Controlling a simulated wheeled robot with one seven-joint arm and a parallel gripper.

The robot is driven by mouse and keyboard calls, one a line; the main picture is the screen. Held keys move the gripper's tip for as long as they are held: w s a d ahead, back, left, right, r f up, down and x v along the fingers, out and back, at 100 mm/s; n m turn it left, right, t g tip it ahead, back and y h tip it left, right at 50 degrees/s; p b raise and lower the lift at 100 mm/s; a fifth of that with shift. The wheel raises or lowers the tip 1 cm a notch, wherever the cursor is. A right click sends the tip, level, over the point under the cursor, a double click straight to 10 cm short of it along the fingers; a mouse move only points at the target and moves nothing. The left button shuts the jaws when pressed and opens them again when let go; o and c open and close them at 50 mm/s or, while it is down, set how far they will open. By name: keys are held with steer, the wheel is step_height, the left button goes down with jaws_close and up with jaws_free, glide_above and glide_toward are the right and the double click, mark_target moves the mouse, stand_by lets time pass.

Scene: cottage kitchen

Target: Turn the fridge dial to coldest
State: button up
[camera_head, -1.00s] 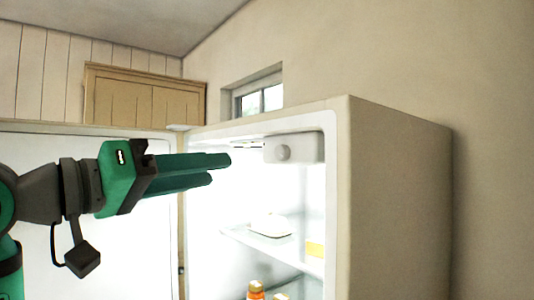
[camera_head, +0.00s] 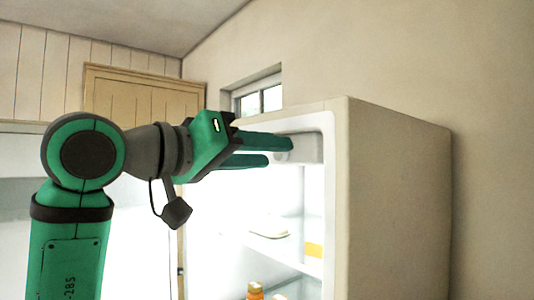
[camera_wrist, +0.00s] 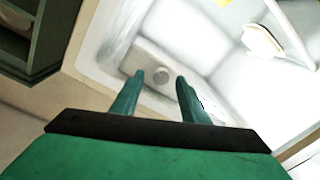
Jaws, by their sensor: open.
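The fridge (camera_head: 400,190) stands open, its lit inside facing left. The dial (camera_wrist: 161,75) is a small round grey knob on a pale control box (camera_wrist: 140,66) at the top of the inside wall. In the head view the dial (camera_head: 281,156) shows just past my fingertips, partly covered by the upper finger. My gripper (camera_head: 279,152) is green, open and empty, reaching into the upper part of the fridge. In the wrist view my gripper's fingertips (camera_wrist: 160,76) stand apart, one on each side of the dial in the picture. I cannot tell whether they touch it.
A glass shelf (camera_head: 285,250) below holds a white dish (camera_head: 268,228) and a yellow block (camera_head: 314,250). An orange-capped bottle (camera_head: 255,290) stands lower down. The fridge door (camera_head: 120,210) is open at the left. A small window (camera_head: 260,98) is in the wall behind.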

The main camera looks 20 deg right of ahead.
steer(key=shift+w+d, duration=0.2)
steer(key=shift+d, duration=0.2)
steer(key=shift+w+a, duration=0.1)
jaws_close()
steer(key=m+h, duration=0.1)
steer(key=m, duration=1.1)
stand_by(0.3)
steer(key=shift+m, duration=0.3)
